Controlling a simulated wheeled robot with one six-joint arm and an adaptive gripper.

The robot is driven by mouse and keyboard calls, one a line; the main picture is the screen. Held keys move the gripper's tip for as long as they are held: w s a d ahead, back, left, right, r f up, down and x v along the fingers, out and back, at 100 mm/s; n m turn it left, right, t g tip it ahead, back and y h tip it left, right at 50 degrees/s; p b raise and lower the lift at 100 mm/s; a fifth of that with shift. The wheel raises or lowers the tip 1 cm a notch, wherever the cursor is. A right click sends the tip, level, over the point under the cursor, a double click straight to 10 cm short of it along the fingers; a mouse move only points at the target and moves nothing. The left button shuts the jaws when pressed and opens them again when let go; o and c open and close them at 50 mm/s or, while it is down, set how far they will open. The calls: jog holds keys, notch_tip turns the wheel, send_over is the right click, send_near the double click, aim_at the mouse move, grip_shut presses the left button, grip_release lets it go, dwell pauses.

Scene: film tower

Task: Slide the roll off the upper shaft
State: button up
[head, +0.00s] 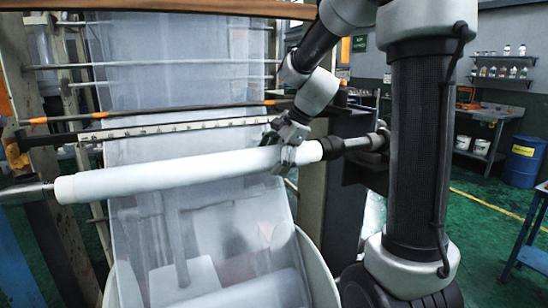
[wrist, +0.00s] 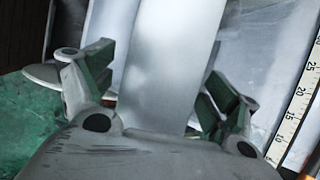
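The white roll (head: 170,172) lies nearly level across the frame on the upper shaft. The shaft shows as a metal end (head: 22,193) at the roll's left and a dark collar (head: 333,147) at its right. My gripper (head: 287,158) is at the roll near its right end, coming from above and behind. In the wrist view, the roll (wrist: 170,70) runs between my two spread fingers (wrist: 158,95). A gap shows beside the left finger; contact at the right finger is unclear. The fingers' far sides are partly hidden in the head view.
Film (head: 180,90) hangs behind the roll, with another pale roll (head: 240,290) below. A ruler bar (head: 180,129) and an orange-marked rod (head: 140,113) cross behind. A dark post (head: 345,190) stands at right. A blue drum (head: 524,162) and workbench (head: 485,115) stand farther right beyond open green floor.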

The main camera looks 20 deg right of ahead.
aim_at(154, 166)
jog(key=shift+r, duration=0.1)
jog(key=c, duration=1.7)
jog(key=shift+w+a+r, duration=0.1)
jog(key=shift+a, duration=7.95)
jog(key=shift+c, duration=0.2)
jog(key=shift+a, duration=8)
